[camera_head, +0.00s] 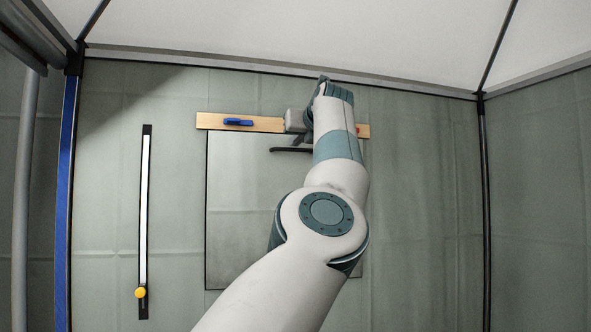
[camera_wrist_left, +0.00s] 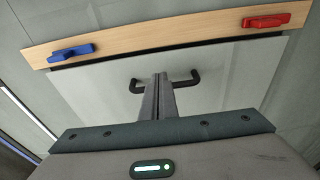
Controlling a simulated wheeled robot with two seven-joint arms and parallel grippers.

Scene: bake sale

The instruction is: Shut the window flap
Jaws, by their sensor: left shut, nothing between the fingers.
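The window flap (camera_head: 235,215) is a grey rectangular panel below a wooden rail (camera_head: 270,125) on the tent wall; my left arm covers its right part. The flap (camera_wrist_left: 90,90) also shows in the left wrist view, with a dark line between its top edge and the rail. A black handle (camera_head: 288,150) is near the flap's top. My left gripper (camera_head: 303,140) is at the handle, partly hidden by my arm. In the wrist view its shut fingers (camera_wrist_left: 160,82) cover the handle's middle; I cannot tell whether they touch it. My right gripper is out of view.
The rail carries a blue latch (camera_head: 238,122) at left and a red latch (camera_wrist_left: 266,21) at right. Left of the flap is a vertical black-and-white strip (camera_head: 144,210) with a yellow knob (camera_head: 140,293).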

